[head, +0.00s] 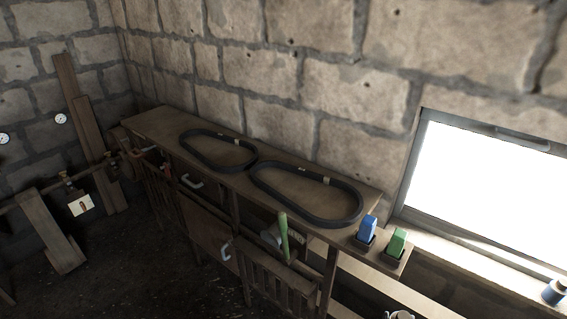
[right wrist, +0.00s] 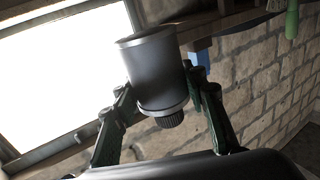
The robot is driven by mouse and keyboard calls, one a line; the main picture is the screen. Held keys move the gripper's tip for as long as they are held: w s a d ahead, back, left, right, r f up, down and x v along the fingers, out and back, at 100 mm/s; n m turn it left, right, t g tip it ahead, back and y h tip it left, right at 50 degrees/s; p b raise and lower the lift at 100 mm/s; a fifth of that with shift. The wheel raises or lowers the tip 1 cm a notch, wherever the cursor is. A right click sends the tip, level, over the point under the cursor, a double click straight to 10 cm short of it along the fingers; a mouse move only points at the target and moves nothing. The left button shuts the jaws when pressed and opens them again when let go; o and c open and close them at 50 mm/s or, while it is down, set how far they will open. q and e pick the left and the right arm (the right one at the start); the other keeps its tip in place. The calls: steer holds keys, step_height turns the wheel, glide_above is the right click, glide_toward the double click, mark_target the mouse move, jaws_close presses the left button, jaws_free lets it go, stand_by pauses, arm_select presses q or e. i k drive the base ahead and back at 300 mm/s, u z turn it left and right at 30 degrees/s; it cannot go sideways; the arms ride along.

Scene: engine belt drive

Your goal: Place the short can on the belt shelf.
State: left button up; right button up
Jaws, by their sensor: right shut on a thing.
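A short dark-grey can (right wrist: 155,68) is in the right wrist view. It has a pale rim at the top, a light band lower down and a black ribbed knob beneath. My right gripper (right wrist: 160,92) is shut on it, with one finger on each side. The belt shelf (head: 150,121) is the long wooden shelf along the stone wall in the head view. Two black belt loops lie on it, a left one (head: 190,154) and a right one (head: 300,216). My left gripper is not in view.
A blue block (head: 367,228) and a green block (head: 397,242) stand at the shelf's right end. A green handle (head: 283,238) rises at its front edge. A bright window (head: 490,195) is at right, with a small blue-and-dark object (head: 554,291) on the sill.

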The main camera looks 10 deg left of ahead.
mark_target(155, 126)
steer(key=u, duration=2.25)
steer(key=i, duration=5.35)
steer(key=z, duration=2.55)
